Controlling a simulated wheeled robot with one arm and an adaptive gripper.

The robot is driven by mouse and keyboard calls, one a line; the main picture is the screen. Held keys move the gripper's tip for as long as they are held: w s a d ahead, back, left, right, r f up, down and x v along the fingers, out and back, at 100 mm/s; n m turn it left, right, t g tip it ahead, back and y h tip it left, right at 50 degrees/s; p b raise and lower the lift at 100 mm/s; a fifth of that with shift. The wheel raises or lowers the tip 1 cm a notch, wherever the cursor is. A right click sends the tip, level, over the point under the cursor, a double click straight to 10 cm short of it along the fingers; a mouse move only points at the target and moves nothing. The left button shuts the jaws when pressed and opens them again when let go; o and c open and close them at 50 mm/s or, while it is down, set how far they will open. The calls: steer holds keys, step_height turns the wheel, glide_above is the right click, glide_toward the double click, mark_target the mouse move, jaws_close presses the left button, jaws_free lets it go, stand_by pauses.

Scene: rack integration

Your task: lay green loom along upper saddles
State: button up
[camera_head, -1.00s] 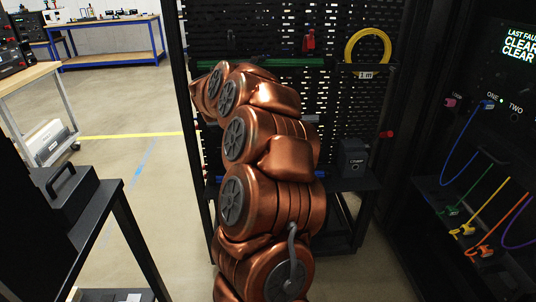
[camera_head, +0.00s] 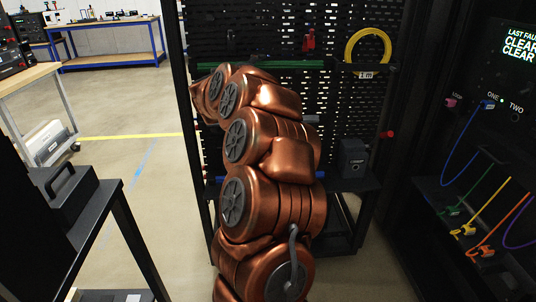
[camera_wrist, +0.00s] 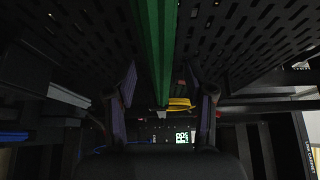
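The green loom (camera_head: 292,65) runs roughly level across the upper part of the perforated rack panel in the head view. It reaches the right side near the yellow coil, and my arm is in front of its left part. In the wrist view the green loom (camera_wrist: 151,40) runs from the top edge down to between my fingers. My gripper (camera_wrist: 168,92) is open there, with its two dark fingers wide apart and neither visibly touching the loom. In the head view the gripper is mostly hidden behind my arm. The saddles are too dark to make out clearly.
A yellow coil (camera_head: 367,48) with a tag hangs at the panel's upper right. A red item (camera_head: 309,40) hangs above the loom. A blue strand shows lower on the rack behind my arm. A dark cabinet with coloured cables (camera_head: 478,205) stands close at right. Open floor lies left.

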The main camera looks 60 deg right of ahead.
steer(key=shift+o, duration=0.2)
steer(key=s+a, duration=0.1)
steer(key=a, duration=1.1)
steer(key=shift+s, duration=0.4)
